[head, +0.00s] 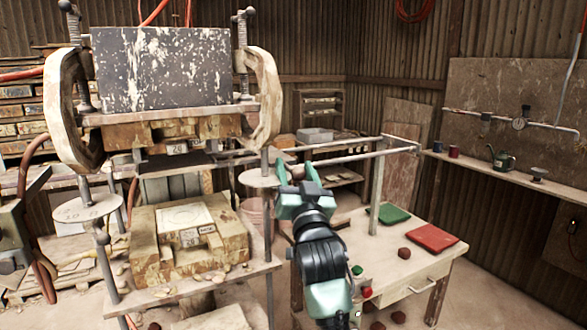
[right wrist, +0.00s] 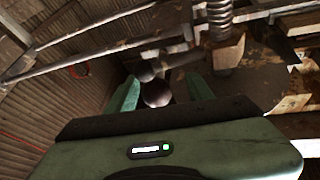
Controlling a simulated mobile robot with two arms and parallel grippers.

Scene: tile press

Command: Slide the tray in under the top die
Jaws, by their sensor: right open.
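The top die (head: 172,133), a worn brown block with a number label, hangs under the dark speckled ram of the press. A matching lower block (head: 190,240) rests on the press plate below it, with an open gap between. I cannot clearly make out a separate tray. My right gripper (head: 298,172) is open at the right side of the press. A dark round knob (right wrist: 157,93) lies between its green fingers in the right wrist view; whether they touch it I cannot tell. My left gripper is not in view.
Metal rails (head: 350,156) run right from the press to a post. A wall shelf (head: 500,172) carries mugs and a watering can.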

